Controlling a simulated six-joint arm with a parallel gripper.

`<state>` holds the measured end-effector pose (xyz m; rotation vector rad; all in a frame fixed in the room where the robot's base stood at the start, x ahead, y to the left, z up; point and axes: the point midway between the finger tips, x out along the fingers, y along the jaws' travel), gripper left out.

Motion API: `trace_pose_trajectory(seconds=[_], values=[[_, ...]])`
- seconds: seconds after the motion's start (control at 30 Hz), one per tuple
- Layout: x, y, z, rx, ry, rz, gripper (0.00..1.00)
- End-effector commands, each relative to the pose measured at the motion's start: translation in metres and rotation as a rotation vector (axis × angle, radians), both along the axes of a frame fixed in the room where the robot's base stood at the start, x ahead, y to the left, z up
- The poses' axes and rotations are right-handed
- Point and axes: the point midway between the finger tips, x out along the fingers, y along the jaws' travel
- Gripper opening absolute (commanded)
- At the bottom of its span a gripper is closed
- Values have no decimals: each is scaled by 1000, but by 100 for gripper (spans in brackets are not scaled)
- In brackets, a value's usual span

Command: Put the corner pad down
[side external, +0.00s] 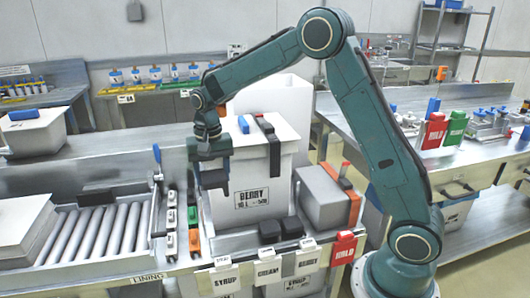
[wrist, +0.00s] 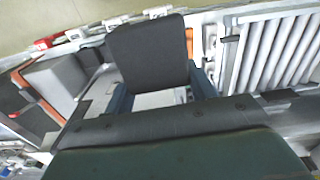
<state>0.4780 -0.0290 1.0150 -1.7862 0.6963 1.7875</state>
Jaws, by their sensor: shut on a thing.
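My gripper (side external: 212,172) is shut on a dark grey corner pad (wrist: 150,55), which stands out between the fingertips in the wrist view. In the side view the pad is small and dark under my gripper, so its exact edges are hard to tell. My gripper hangs at the left front of the light box labelled BERRY (side external: 272,185). Whether the pad touches the box cannot be told. Two black pads (side external: 270,231) (side external: 292,227) rest on the bench in front of that box. A black strip (side external: 268,140) lies over its top edge.
A roller conveyor (side external: 100,232) runs at the left, with a blue-handled lever (side external: 157,160) beside it. Small white, green and orange items (side external: 193,228) stand between it and the box. A grey box (side external: 322,197) stands at the right. Bins labelled SYRUP (side external: 227,282) and CREAM (side external: 268,272) line the front.

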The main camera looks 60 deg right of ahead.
Motion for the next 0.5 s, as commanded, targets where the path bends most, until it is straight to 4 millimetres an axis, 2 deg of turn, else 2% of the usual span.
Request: trace_pose_trajectory(seconds=[0.27, 0.5], values=[[3, -4, -23, 0, 2, -195, 34], [5, -9, -52, -1, 4, -441, 34]])
